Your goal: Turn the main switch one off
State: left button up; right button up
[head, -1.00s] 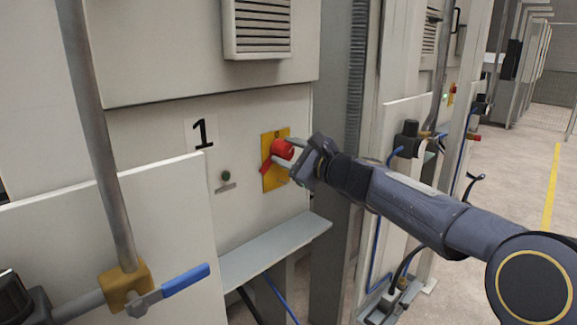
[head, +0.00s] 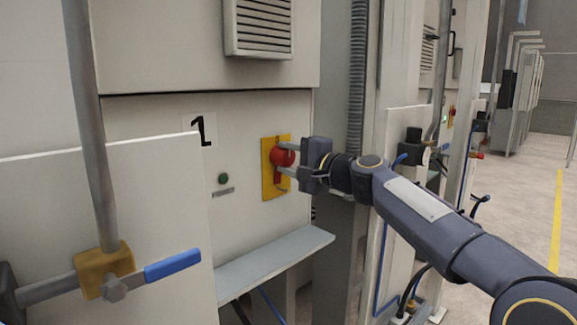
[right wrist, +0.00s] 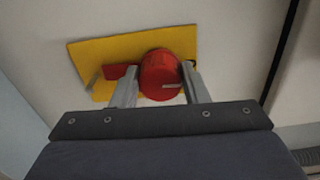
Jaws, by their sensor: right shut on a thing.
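The main switch is a red round knob (head: 281,156) with a red lever on a yellow plate (head: 268,187), on the pale panel marked 1. The lever points straight down in the head view. My right gripper (head: 285,160) reaches in from the right and is shut on the knob, one finger above and one below. In the right wrist view the knob (right wrist: 161,78) sits between the two fingers (right wrist: 160,70), and the red lever shows beyond the left finger. My left gripper is not in view.
A green button (head: 223,179) is left of the plate. A grey shelf (head: 275,262) juts out below. A pipe with a blue-handled valve (head: 172,265) stands in the left foreground. A grey post with a ribbed hose (head: 356,85) is right of the panel.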

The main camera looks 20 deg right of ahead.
jog(key=shift+n, duration=0.4)
jog(key=o, duration=1)
jog(key=shift+s, duration=0.1)
jog(key=b+v, duration=0.1)
jog(key=v, duration=0.6)
jog(key=shift+s+d+b, duration=0.15)
jog(key=shift+s+b, duration=0.15)
jog(key=shift+b, duration=0.05)
